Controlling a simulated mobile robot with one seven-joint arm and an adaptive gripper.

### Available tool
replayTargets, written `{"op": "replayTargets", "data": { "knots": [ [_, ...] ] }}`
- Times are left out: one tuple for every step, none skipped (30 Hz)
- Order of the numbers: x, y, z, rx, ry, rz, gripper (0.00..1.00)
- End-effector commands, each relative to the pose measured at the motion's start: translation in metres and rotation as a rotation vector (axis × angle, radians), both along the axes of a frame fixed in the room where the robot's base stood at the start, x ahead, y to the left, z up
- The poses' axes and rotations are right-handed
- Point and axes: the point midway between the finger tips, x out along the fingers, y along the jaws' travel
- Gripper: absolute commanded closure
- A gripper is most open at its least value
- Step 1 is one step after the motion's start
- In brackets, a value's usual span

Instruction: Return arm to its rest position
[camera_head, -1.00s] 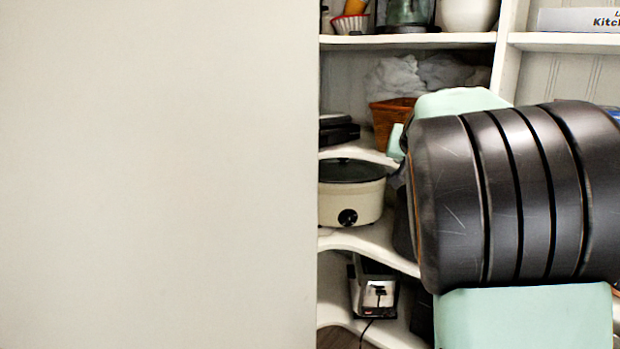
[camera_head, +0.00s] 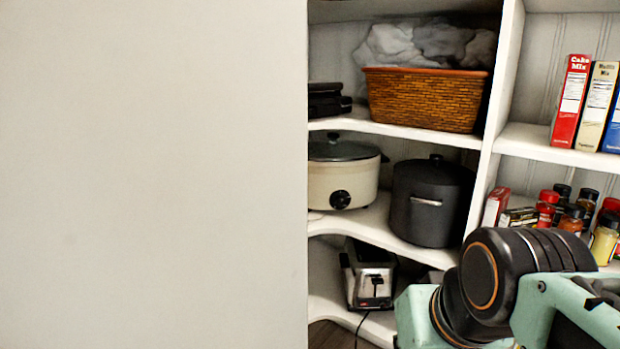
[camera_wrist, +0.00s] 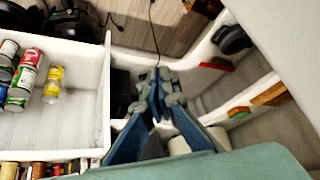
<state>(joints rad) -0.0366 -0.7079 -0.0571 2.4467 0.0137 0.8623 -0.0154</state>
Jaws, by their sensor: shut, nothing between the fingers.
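My gripper (camera_wrist: 157,88) shows in the middle of the wrist view, with its blue-grey fingers drawn together and nothing between them. It is pointed down past the white shelving, toward the wooden floor. In the head view, my mint-green and black arm is folded low at the lower right, in front of the right-hand shelves. The gripper itself cannot be made out in the head view.
A black pot (camera_head: 430,203), a cream slow cooker (camera_head: 343,172) and a wicker basket (camera_head: 425,98) stand on the corner shelves. A toaster (camera_head: 371,280) is below. Spice jars (camera_head: 571,218) stand close behind my arm. Cans (camera_wrist: 24,78) show in the wrist view. A plain wall (camera_head: 150,175) fills the left.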

Motion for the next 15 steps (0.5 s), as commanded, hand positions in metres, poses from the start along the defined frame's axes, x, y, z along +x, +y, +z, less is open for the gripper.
{"op": "replayTargets", "data": {
  "knots": [
    [-0.021,-0.001,-0.03,-0.038,0.037,-0.006,1.0],
    [-0.033,-0.001,-0.043,-0.06,0.061,-0.01,1.0],
    [-0.026,0.0,-0.007,-0.049,0.05,-0.006,1.0],
    [-0.025,0.0,0.001,-0.047,0.05,-0.006,1.0],
    [-0.025,0.0,0.007,-0.046,0.051,-0.005,1.0],
    [-0.025,0.0,0.015,-0.045,0.051,-0.004,1.0],
    [-0.025,0.0,0.022,-0.045,0.051,-0.004,1.0],
    [-0.025,0.0,0.029,-0.045,0.051,-0.004,1.0],
    [-0.025,0.0,0.039,-0.045,0.051,-0.003,1.0],
    [-0.025,0.0,0.046,-0.045,0.051,-0.003,1.0],
    [-0.025,0.0,0.054,-0.045,0.05,-0.004,1.0],
    [-0.025,0.0,0.064,-0.045,0.05,-0.004,1.0],
    [-0.025,0.0,0.072,-0.044,0.05,-0.003,1.0],
    [-0.025,0.0,0.08,-0.044,0.05,-0.003,1.0],
    [-0.025,0.0,0.091,-0.044,0.05,-0.003,1.0]
  ]
}}
